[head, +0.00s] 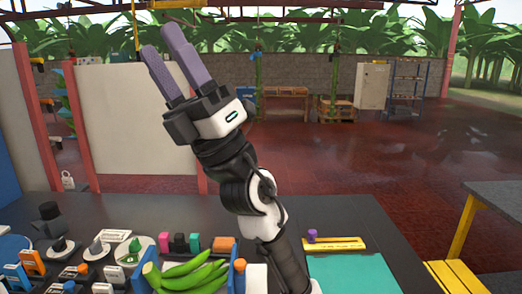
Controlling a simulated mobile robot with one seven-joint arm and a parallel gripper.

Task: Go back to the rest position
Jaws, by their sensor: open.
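My gripper (168,72) is raised high over the black table, at the upper left of the head view. Its two purple-grey fingers point up and to the left. They are apart with nothing between them. My arm rises from the front of the table, in the middle of the view. The gripper is well clear of everything on the table.
The black table (340,220) carries green bananas (185,276) between blue holders, several small items at left, a yellow ruler-like strip (335,244) and a teal mat (352,273). A pale panel (135,118) stands behind the gripper. A grey table with yellow legs (503,205) is at right.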

